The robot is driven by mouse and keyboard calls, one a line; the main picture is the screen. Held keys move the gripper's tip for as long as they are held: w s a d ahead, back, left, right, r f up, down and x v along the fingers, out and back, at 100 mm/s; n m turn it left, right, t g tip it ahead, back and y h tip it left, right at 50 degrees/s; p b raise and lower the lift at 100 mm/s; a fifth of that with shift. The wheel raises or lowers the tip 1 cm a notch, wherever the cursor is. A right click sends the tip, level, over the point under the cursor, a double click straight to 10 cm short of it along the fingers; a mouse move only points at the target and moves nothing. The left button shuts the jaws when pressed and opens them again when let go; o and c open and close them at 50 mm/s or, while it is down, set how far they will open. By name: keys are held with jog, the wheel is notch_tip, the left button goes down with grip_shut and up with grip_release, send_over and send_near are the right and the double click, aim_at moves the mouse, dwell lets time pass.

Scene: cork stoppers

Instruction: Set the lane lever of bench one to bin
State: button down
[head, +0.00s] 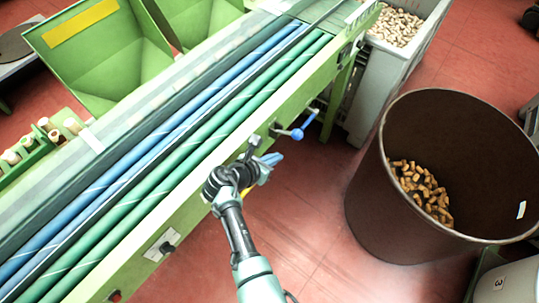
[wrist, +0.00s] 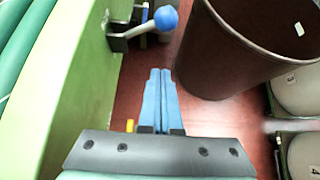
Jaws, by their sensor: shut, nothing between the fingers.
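The lane lever shows as a blue ball knob (head: 297,134) on a grey mount fixed to the side of the green bench (head: 225,165). In the wrist view the blue knob (wrist: 166,18) is at the top, with its dark metal mount (wrist: 122,32) on the green side panel. My gripper (head: 277,158) is beside the bench, below and left of the knob in the head view, and apart from it. In the wrist view its two blue fingers (wrist: 160,72) lie together with nothing between them. No lane markings by the lever are readable.
A large brown bin (head: 370,195) with corks (head: 420,188) inside stands right of my gripper. A white crate of pale corks (head: 400,25) is behind it. Blue and green rollers run along the bench top. A black knob (head: 168,247) sits lower on the bench side.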

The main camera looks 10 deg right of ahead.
jog(key=shift+v, duration=1.4)
jog(key=shift+w, duration=0.15)
